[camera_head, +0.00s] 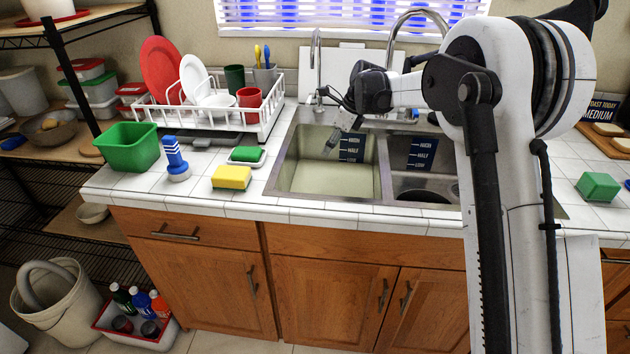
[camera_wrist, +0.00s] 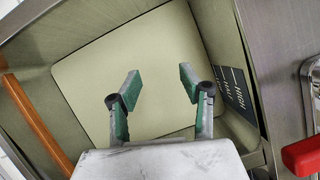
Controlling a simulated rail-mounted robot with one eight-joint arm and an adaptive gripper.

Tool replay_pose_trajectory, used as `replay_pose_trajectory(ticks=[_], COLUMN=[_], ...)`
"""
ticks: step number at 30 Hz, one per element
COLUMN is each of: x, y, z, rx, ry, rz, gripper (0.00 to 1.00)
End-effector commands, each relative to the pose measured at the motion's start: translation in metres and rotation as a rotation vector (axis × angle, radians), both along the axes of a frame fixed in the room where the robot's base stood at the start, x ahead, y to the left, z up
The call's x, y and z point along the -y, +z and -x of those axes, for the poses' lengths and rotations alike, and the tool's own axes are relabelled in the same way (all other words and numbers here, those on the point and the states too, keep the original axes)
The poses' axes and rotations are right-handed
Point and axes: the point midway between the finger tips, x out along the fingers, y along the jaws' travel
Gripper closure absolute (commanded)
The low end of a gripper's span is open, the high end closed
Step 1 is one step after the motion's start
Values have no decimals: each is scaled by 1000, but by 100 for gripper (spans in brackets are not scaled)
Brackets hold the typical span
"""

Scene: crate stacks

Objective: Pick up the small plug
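My gripper (camera_head: 334,141) hangs over the left sink basin (camera_head: 330,185), pointing down into it. In the wrist view my gripper (camera_wrist: 157,84) is open, its two green-padded fingers apart with nothing between them. Below the fingers is the basin's smooth, pale beige bottom or water surface; I cannot tell which. No small plug can be made out in either view. The right basin (camera_head: 408,160) has a dark round area at its bottom, partly hidden by my arm.
Basin walls and a blue level label (camera_wrist: 233,88) stand close to my gripper. Faucets (camera_head: 316,65) rise behind the sink. A yellow sponge (camera_head: 231,177), blue brush (camera_head: 174,160) and white dish rack (camera_head: 200,115) stand left. A red part (camera_wrist: 303,156) shows at the wrist view's right edge.

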Motion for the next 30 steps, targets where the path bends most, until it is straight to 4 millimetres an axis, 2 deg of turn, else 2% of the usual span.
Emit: replay_pose_trajectory(ticks=[12,15,23,30], x=[-24,-28,-31,-39], y=[-63,-73,-84,-114], z=[-8,-10,-12,-16], rx=[0,0,0,0], ry=[0,0,0,1], rz=[0,0,0,0], gripper=[60,60,60,60])
